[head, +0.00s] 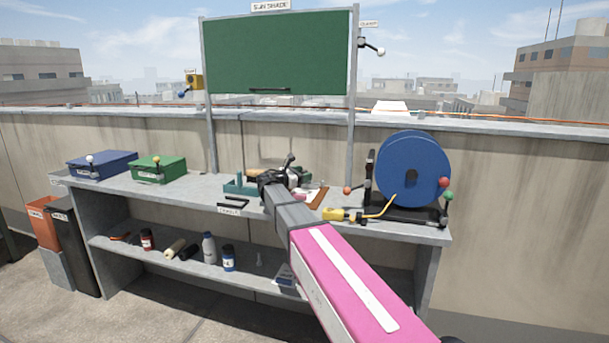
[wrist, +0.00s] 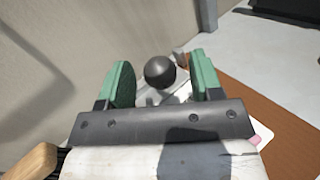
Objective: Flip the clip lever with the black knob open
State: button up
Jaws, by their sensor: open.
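In the wrist view the round black knob (wrist: 160,72) shows between the two green fingertips of my gripper (wrist: 163,82). Clear gaps show on both sides of the knob, so the jaws are open and not touching it. The clip's pale metal body (wrist: 148,98) shows partly below the knob; my gripper's dark front bar hides the rest. In the head view my gripper is over the middle of the workbench top, where my own wrist covers much of the clip. I cannot tell the lever's angle clearly.
A brown mat (wrist: 278,105) lies right of the clip, and a wooden handle (wrist: 32,163) is at lower left. On the bench (head: 205,190) stand a blue reel (head: 412,170) with knobbed levers, a blue box (head: 102,164) and a green box (head: 160,168). A concrete wall (head: 255,150) rises behind.

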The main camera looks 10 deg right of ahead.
jog(key=shift+w+d, duration=0.25)
jog(key=shift+d, duration=0.25)
grip_shut()
